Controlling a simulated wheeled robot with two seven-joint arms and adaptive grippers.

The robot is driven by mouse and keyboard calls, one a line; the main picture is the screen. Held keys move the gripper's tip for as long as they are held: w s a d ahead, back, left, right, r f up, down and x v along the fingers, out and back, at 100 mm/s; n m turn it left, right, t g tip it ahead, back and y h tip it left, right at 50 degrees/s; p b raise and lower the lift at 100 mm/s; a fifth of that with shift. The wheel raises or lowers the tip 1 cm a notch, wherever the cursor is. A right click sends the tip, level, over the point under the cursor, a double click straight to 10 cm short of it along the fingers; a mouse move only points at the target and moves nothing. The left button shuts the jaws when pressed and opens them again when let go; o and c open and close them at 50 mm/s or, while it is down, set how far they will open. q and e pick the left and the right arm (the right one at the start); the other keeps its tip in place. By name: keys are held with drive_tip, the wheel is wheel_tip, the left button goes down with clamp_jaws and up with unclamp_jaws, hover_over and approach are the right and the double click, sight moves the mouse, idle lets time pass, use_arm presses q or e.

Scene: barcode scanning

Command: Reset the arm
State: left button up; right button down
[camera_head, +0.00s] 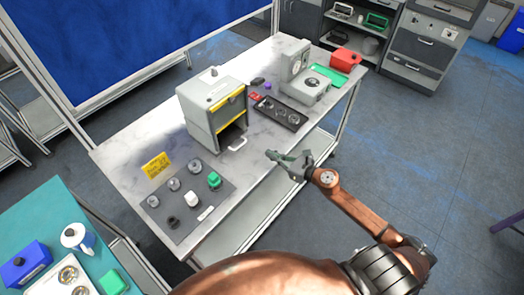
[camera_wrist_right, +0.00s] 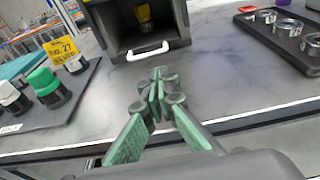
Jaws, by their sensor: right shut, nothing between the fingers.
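My right gripper (camera_head: 272,156) is shut and empty, held over the front edge of the grey marbled table (camera_head: 120,150) in the head view. In the right wrist view its green fingertips (camera_wrist_right: 158,85) meet in front of the grey box's white handle. The grey box (camera_head: 200,95) has a yellow-edged front opening and stands on the table, beyond the gripper. In the right wrist view a yellow-labelled item (camera_wrist_right: 143,14) shows inside its dark opening. My left gripper is not in view.
A dark mat (camera_head: 205,213) with several knobbed pieces, one green, lies left of the gripper. A black tray (camera_head: 280,112) with metal rings, a grey device (camera_head: 306,88) and a red box (camera_head: 345,60) stand farther right.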

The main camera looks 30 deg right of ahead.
drive_tip(key=shift+v, duration=0.9)
